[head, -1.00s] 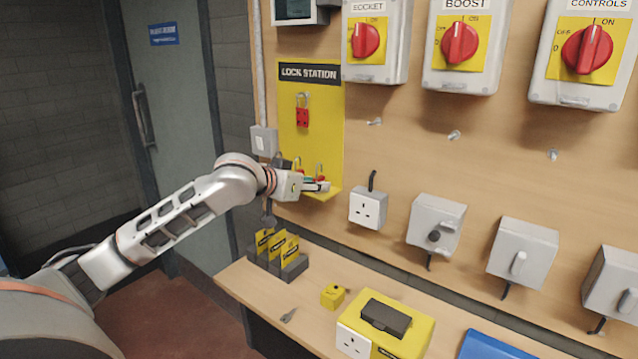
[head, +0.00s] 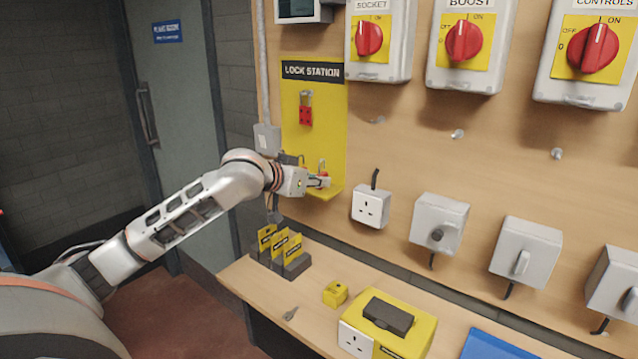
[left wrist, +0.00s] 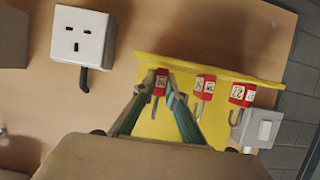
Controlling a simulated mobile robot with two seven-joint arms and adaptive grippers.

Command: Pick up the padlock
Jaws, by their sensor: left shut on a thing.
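Several small padlocks with red bodies and metal shackles are at the shelf of the yellow lock station (head: 335,130). My left gripper (head: 324,181) is at the shelf's front, shut on one red padlock (left wrist: 160,82). In the left wrist view that padlock sits between the tips of the two greenish fingers (left wrist: 157,90), at the shelf edge. I cannot tell whether it still touches the shelf. Two other red padlocks, a middle one (left wrist: 205,85) and an end one (left wrist: 242,94), are beside it, clear of the fingers. My right gripper is not in view.
A red hasp (head: 305,114) hangs above on the board. A white socket (head: 371,206) is to the right of the shelf. Below, the bench holds a rack of yellow cards (head: 281,246), a small yellow block (head: 335,293) and a yellow case (head: 415,337).

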